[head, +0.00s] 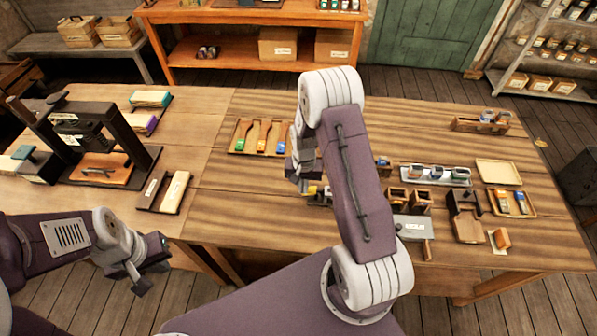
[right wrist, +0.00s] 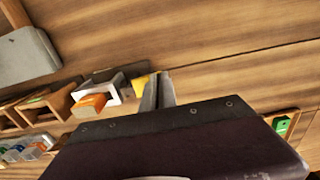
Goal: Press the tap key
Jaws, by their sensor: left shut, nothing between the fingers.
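I cannot tell for certain which item is the tap key. A wooden block with a dark lever (head: 465,203) stands on the right part of the table in the head view. My right gripper (head: 297,183) is over the middle of the table, left of that block and partly hidden by my own arm. In the right wrist view its fingers (right wrist: 158,92) look closed together, beside a small yellow piece (right wrist: 139,82), whether touching I cannot tell. My left gripper (head: 140,281) is shut and empty, low in front of the table's near edge.
A dark press (head: 92,135) stands on the left of the table (head: 230,205). A tray of colored-tipped tools (head: 262,151) lies behind my right gripper. A grey plate (head: 412,228), wooden holders (head: 420,202) and a pale tray (head: 498,172) crowd the right side.

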